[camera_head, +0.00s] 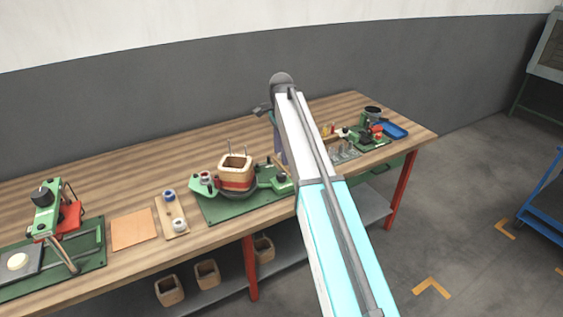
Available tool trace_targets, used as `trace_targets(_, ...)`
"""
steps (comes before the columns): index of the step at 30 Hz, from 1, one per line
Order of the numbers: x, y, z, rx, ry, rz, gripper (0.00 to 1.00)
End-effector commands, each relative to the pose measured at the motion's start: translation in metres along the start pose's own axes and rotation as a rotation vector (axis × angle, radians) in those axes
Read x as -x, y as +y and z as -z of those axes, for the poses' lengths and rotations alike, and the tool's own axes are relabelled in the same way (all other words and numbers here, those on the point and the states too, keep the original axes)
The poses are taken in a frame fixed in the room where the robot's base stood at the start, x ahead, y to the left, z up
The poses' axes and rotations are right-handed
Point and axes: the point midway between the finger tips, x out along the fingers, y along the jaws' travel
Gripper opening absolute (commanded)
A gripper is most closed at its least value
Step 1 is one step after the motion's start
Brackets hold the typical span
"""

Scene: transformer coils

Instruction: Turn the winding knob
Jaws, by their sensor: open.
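Which part is the winding knob I cannot tell for sure. In the head view, a black round knob (42,196) tops a green upright fixture at the far left of the bench. A small dark knob (282,178) sits on a green block at the right of the middle fixture, close to my arm's outline. That fixture carries a square wooden coil former (236,168) with a red band, on a dark round base. My arm rises from the bottom right and crosses the bench's right half. My gripper's fingers cannot be made out; the arm hides part of the area behind it.
The wooden bench (120,165) has free room along its back left. A copper-coloured sheet (133,229) and a small board with spools (172,215) lie left of the middle fixture. A blue tray (393,130) is at the right end. Several wooden formers stand on the lower shelf.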

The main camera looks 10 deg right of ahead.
Motion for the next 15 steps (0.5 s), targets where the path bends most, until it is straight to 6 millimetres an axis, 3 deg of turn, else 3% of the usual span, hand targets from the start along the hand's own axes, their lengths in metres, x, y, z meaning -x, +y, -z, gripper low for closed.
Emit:
trace_targets(9, 0.039, -0.001, 0.000, 0.000, 0.000, 0.002, 0.50)
trace_targets(15, 0.049, 0.000, 0.000, 0.000, 0.000, 0.000, 0.50)
